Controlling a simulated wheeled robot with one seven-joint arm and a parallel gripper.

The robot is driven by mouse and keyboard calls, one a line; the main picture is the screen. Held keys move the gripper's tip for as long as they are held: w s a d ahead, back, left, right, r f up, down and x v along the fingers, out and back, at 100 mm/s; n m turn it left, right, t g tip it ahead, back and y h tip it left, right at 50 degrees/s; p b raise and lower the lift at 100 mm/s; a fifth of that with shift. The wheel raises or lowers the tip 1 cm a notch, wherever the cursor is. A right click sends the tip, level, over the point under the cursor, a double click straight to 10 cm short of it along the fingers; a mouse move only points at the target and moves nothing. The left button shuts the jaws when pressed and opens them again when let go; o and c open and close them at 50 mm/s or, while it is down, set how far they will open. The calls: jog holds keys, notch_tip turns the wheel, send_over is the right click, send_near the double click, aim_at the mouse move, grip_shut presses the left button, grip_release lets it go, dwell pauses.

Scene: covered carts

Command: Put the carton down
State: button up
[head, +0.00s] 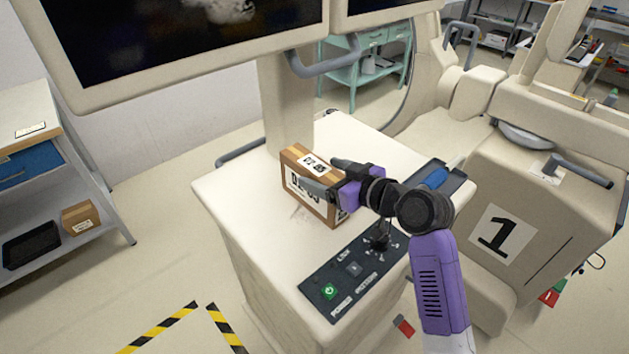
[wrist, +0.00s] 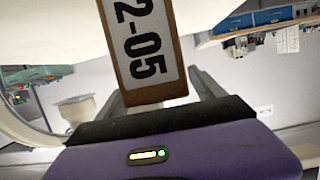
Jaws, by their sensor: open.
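The brown carton (head: 318,203) with white labels stands on the white top of the cart (head: 236,195), behind the control panel. In the wrist view, the carton (wrist: 172,84) shows its label reading "2-05" and reaches down between the fingers. My gripper (head: 322,176) is at the carton's upper part, with one finger on the near side and the other towards the far side. The jaws are open around the carton. Whether a finger touches it cannot be told. The carton's right part is partly hidden by my gripper.
A dark control panel (head: 350,268) with a green button is at the cart's front edge. A blue object lies in a dark tray (head: 453,189) on the right. A monitor (head: 190,45) overhangs the back. A shelf unit (head: 100,165) with another carton (head: 80,218) stands left.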

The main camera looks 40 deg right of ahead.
jog(key=shift+w+f, duration=0.2)
jog(key=shift+w, duration=0.4)
grip_shut()
jog(key=shift+r, duration=0.15)
